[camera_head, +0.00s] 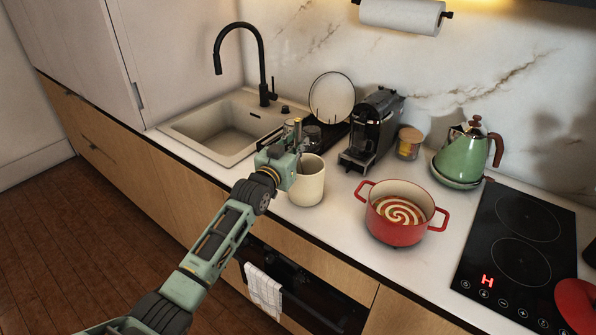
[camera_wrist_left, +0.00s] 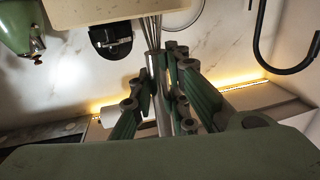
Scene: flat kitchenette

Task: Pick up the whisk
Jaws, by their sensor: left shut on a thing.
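The whisk (camera_wrist_left: 153,45) shows in the left wrist view, with a metal handle and wires that run up beside the cream crock (camera_wrist_left: 88,10). My left gripper (camera_wrist_left: 160,90) is shut around its handle. In the head view, my left gripper (camera_head: 293,152) is just above and at the left rim of the crock (camera_head: 308,186), which stands on the counter. The whisk is mostly hidden by the gripper there, and I cannot tell whether its wires are inside the crock. My right gripper is in neither view.
Behind the gripper are a dish rack (camera_head: 318,133) with a plate (camera_head: 331,97) and a sink (camera_head: 215,132). A coffee machine (camera_head: 372,130), a red pot (camera_head: 398,225), a green kettle (camera_head: 463,158) and a black cooktop (camera_head: 500,270) are to the right. The front counter strip is clear.

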